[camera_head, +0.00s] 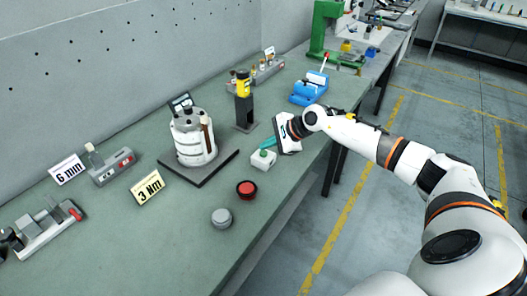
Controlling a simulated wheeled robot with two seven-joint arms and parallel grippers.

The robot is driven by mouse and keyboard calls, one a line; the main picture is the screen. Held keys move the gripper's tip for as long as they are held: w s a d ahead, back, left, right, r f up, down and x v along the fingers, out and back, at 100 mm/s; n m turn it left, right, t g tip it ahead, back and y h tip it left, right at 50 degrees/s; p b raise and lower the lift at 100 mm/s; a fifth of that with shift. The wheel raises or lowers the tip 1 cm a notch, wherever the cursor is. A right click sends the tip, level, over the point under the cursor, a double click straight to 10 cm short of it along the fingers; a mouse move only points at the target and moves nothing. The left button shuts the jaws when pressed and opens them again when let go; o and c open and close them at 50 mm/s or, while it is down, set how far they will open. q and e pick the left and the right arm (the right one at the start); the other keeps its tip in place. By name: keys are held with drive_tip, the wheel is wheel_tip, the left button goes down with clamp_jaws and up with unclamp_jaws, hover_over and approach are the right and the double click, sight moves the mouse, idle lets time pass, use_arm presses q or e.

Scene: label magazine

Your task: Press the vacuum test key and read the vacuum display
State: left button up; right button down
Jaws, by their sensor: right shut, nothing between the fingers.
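My right gripper (269,143) reaches in from the right over the front part of the green bench. Its fingers look shut and empty, just above a small white box with a green top (263,160); whether they touch it I cannot tell. This box may be the test key, but no lettering is readable. A white round unit (194,145) with dark knobs stands on a dark plate to the left. A small dark display (180,102) shows behind it, tilted; its reading is too small to make out. My left gripper is not in view.
On the bench (150,240) are a red round button (247,189), a grey round button (221,217), a yellow-topped black post (243,105) and a blue vise (309,88). Signs read "6 mm" (67,169) and "3 Nm" (147,187).

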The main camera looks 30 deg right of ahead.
drive_tip(key=shift+r, duration=0.1)
wheel_tip(320, 180, up, 5)
drive_tip(key=shift+p, duration=1.15)
